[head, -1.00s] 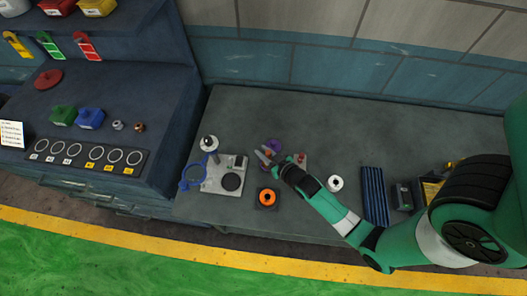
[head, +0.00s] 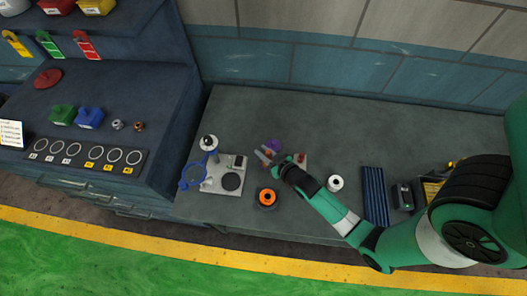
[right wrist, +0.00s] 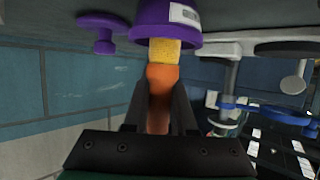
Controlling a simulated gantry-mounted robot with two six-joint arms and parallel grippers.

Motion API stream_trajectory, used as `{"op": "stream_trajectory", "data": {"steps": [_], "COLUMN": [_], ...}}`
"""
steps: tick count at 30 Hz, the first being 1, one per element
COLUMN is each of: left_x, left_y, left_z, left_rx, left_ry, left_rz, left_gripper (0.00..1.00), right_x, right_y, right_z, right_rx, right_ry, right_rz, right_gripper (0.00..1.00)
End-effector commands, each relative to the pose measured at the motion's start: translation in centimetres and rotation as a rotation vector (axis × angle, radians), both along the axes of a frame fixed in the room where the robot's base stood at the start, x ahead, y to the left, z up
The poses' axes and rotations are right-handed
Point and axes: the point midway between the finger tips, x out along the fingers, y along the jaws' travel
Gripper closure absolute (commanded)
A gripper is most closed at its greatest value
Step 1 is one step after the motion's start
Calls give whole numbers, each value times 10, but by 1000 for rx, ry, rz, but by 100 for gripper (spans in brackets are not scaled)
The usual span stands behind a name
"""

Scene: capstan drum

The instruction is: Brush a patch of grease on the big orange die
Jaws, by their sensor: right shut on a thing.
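My right gripper (head: 264,157) is shut on an orange-handled brush (right wrist: 158,85) with yellow bristles (right wrist: 165,52). In the right wrist view the bristles meet the rim of a purple pot (right wrist: 168,20) with a white label; I cannot tell how far inside they are. The pot also shows in the head view (head: 274,145), partly hidden behind the gripper. The big orange die (head: 267,197) is an orange ring on a dark base, on the bench in front of the gripper and apart from it. My left gripper is not in view.
A grey plate fixture (head: 225,172) with a blue ring arm (head: 193,177) stands left of the gripper. A white spool-like part (head: 335,183) and a blue ribbed tray (head: 375,196) are to the right. The back of the bench is clear.

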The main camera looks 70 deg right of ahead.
Motion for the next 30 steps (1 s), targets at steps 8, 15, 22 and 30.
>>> {"op": "stream_trajectory", "data": {"steps": [8,15,22,30], "left_x": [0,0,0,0], "left_y": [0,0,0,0], "left_z": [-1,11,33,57], "left_rx": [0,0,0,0], "left_ry": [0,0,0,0], "left_rz": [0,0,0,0], "left_gripper": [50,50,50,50], "right_x": [-1,-2,-1,-1], "right_y": [1,1,0,0], "right_z": [-4,8,32,58], "right_rx": [4,4,3,2], "right_ry": [8,8,5,3], "right_rz": [-1,-1,0,0], "right_gripper": [100,100,100,100]}}
